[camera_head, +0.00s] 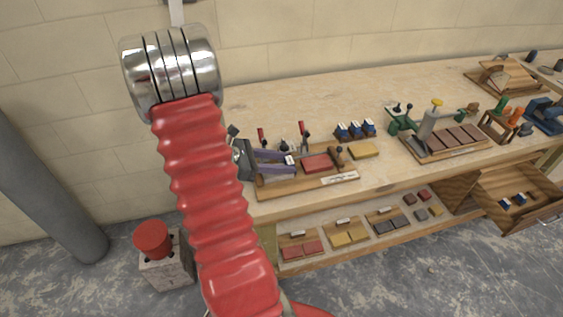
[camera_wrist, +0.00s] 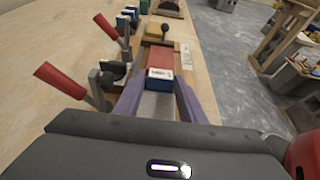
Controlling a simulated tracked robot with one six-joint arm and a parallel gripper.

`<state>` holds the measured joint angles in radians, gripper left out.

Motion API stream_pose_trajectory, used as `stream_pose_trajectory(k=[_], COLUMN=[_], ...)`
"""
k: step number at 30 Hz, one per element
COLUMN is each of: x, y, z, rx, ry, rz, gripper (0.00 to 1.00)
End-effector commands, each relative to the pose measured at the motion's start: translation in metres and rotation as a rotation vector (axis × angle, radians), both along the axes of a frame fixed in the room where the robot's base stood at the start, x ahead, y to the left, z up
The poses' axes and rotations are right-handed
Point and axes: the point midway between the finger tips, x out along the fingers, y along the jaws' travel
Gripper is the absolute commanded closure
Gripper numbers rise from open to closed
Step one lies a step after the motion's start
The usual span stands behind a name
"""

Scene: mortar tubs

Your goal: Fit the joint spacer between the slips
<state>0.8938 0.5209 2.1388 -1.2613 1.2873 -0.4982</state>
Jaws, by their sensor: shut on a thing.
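My gripper (camera_head: 288,162) reaches over a wooden jig (camera_head: 305,185) on the bench, its purple fingers pointing right. In the wrist view my gripper (camera_wrist: 162,83) is shut on a small blue spacer with a white label (camera_wrist: 160,74). The spacer (camera_head: 291,160) also shows at the fingertips in the head view. A red slip (camera_head: 317,163) lies in the jig just beyond the spacer; it also shows in the wrist view (camera_wrist: 158,56). I cannot tell if they touch. A second slip nearer the wrist cannot be made out clearly.
Red-handled clamps (camera_wrist: 60,80) line the jig's left side in the wrist view. A dark-knobbed lever (camera_head: 338,151) stands at its far end. A yellow slip (camera_head: 363,150) and several blue spacers (camera_head: 355,130) lie nearby. A slip rack with a press (camera_head: 445,140) stands further right.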

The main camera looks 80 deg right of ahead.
Motion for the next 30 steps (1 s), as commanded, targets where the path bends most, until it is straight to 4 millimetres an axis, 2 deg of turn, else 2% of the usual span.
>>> stream_pose_trajectory(k=[19,20,28,30], x=[0.0011,0.0011,0.0013,0.0014], y=[0.0008,0.0008,0.0008,0.0008], z=[-0.0013,-0.0013,-0.0012,-0.0012], rx=[0.000,0.000,0.000,0.000], ry=[0.000,0.000,0.000,0.000], rz=[0.000,0.000,0.001,0.001], gripper=[0.85,0.61,0.42,0.42])
